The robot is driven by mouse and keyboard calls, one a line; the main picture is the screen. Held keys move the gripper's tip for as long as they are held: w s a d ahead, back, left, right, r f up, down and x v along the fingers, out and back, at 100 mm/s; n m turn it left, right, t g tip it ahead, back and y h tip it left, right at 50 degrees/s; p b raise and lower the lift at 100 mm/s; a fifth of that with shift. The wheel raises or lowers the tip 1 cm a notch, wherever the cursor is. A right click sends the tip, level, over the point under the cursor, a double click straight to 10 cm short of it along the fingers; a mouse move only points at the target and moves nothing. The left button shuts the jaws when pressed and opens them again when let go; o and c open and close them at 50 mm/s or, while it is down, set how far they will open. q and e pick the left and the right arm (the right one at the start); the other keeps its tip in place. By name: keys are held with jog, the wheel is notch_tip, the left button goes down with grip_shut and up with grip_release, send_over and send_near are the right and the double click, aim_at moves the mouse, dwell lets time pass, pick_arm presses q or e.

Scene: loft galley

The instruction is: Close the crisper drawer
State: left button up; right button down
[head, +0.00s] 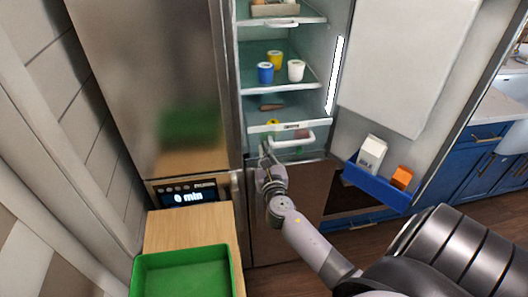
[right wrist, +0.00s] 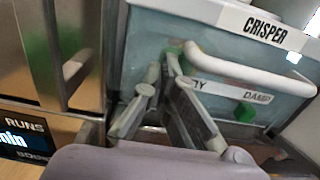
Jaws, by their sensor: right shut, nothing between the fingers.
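The crisper drawer (head: 257,130) is the lowest clear bin inside the open fridge, with a white top strip and a white bar handle (head: 295,142). The right wrist view shows its front (right wrist: 150,50) close up, labelled CRISPER, with the handle (right wrist: 245,72) crossing it. I cannot tell exactly how far out the drawer stands. My right gripper (head: 265,153) is shut and empty at the drawer's left front. Its fingertips (right wrist: 172,55) are by the left end of the handle; I cannot tell if they touch. My left gripper is not in view.
The fridge door stands open on the right, with a milk carton (head: 371,154) and an orange box (head: 402,177) in its blue bin (head: 376,187). Cups stand on the shelf above the drawer. A green tray (head: 181,276) lies on the wooden counter (head: 190,228) at lower left.

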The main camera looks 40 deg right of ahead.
jog(key=b+x, duration=0.2)
jog(key=x, duration=0.8)
jog(key=shift+f, duration=0.1)
jog(key=b, duration=0.5)
send_over(254, 124)
jog(key=s, duration=0.1)
jog(key=shift+s+a+f, duration=0.1)
jog(key=shift+s+a, duration=0.05)
jog(key=shift+a, duration=0.2)
jog(key=shift+w+d+b, duration=0.3)
jog(key=shift+w, duration=0.3)
jog(key=shift+r, duration=0.45)
jog(key=shift+r, duration=0.15)
jog(key=shift+s, duration=0.1)
